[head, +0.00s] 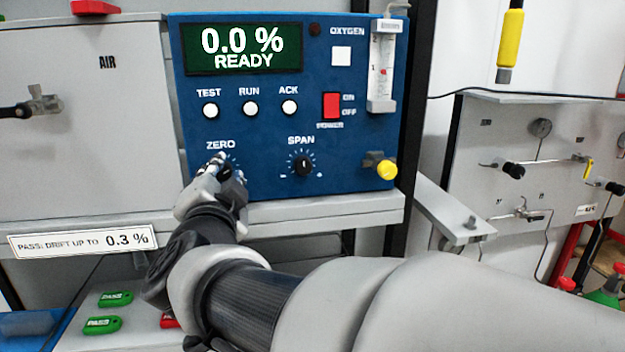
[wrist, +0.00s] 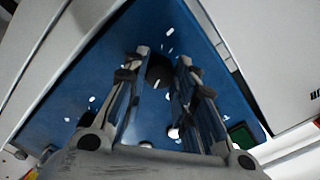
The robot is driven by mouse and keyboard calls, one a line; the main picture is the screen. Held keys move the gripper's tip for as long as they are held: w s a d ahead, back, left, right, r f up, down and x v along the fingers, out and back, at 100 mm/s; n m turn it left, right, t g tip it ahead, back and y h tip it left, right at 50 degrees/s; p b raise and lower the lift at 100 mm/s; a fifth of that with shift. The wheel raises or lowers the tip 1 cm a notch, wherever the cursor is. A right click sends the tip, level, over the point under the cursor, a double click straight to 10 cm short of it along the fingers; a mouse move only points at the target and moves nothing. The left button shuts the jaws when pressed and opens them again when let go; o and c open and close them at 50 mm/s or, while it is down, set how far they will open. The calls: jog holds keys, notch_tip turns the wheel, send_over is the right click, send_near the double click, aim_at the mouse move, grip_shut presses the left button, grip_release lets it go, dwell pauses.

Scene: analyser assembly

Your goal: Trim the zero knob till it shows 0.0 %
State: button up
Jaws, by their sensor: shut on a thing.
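The blue analyser panel (head: 260,110) has a green display (head: 243,48) that reads "0.0 %" and "READY". The black zero knob (head: 227,171) sits under the label ZERO at the panel's lower left and is mostly hidden by my gripper. My gripper (head: 222,165) is at the panel and shut on the zero knob. In the wrist view the dark zero knob (wrist: 160,68) shows between the two fingertips, with white dial marks around it.
The span knob (head: 302,164) is close to the right of my gripper. White TEST, RUN and ACK buttons (head: 250,108) and a red power switch (head: 331,105) are above. A yellow knob (head: 386,169) sticks out at the right. A shelf edge (head: 330,210) runs below the panel.

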dwell(0.4)
jog(key=o, duration=1.1)
jog(key=shift+s, duration=0.1)
jog(key=v, duration=1.2)
jog(key=shift+f, duration=0.1)
